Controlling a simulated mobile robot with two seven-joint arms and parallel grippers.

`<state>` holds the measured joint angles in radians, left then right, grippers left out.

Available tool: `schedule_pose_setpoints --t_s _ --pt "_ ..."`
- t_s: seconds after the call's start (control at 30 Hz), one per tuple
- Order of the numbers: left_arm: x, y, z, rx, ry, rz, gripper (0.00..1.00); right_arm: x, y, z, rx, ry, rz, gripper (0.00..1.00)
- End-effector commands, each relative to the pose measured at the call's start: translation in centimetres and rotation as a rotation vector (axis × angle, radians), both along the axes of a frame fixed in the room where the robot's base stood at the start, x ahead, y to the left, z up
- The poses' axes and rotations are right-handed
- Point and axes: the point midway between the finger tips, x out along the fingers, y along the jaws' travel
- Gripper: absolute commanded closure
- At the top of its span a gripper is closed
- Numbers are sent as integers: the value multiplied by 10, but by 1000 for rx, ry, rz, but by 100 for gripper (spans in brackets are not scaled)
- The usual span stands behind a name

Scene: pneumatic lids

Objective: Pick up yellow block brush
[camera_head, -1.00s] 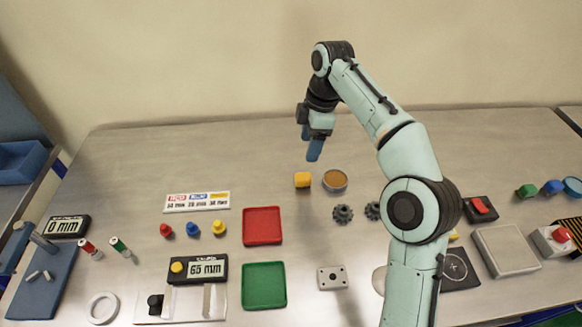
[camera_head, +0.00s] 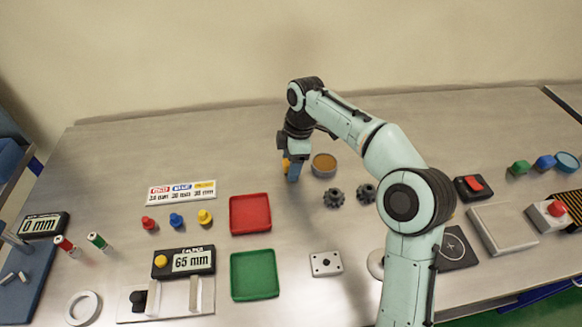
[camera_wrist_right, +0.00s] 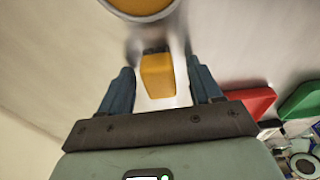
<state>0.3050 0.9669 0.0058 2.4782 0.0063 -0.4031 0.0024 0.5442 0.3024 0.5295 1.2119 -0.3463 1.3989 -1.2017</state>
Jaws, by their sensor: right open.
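The yellow block brush (camera_wrist_right: 157,76) shows in the right wrist view between the two blue fingers of my right gripper (camera_wrist_right: 160,88). There is a gap on each side of it, so the fingers are open around it and not closed on it. In the head view my right gripper (camera_head: 292,170) points down at the table, and only a bit of the yellow block brush (camera_head: 285,165) shows beside the fingers; the rest is hidden. My left gripper is not in view.
A round dish with brown content (camera_head: 324,164) stands close to the right of the gripper. Two dark gears (camera_head: 333,197) lie just in front of it. A red tray (camera_head: 250,214) and a green tray (camera_head: 254,275) lie nearer. The table behind the gripper is clear.

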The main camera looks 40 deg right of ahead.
Motion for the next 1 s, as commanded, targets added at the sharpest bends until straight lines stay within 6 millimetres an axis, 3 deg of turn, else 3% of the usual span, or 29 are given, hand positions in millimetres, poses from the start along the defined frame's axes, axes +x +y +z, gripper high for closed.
schedule_pose_setpoints --t_s 0.2,0.37,0.4,0.77,1.0 --pt "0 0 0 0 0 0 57 0 0 0 0 0 0 36" --pt "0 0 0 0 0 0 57 0 0 0 0 0 -1 88" --pt "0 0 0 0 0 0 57 0 0 0 0 0 0 92" --pt "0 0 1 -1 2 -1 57 1 0 5 0 -2 0 92" --pt "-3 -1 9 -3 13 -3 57 1 0 36 0 -5 -1 92"
